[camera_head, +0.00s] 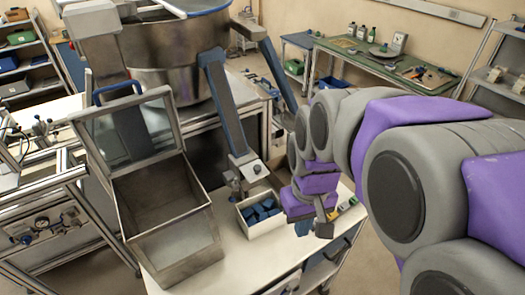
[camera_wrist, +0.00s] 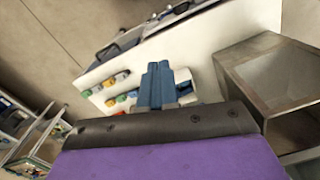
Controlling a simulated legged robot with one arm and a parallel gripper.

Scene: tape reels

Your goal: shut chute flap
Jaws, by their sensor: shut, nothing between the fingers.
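The chute is an open-topped metal box (camera_head: 170,225) on the left of the white table. Its flap (camera_head: 125,135), a metal frame with a clear pane, stands raised and tilted back from the rear edge, with a blue handle (camera_head: 117,90) on top. My gripper (camera_head: 303,229) is low over the table, right of the chute and well apart from it. In the wrist view its blue fingers (camera_wrist: 158,68) are together and empty. The metal chute (camera_wrist: 270,80) also shows at right there, partly cut off; the flap's handle is not seen.
A white bin of blue pieces (camera_head: 262,213) stands between the chute and my gripper. Small coloured items (camera_wrist: 115,90) lie on the table on the gripper's other side. A large steel bowl (camera_head: 175,50) and a blue-grey strut (camera_head: 222,105) rise behind the chute.

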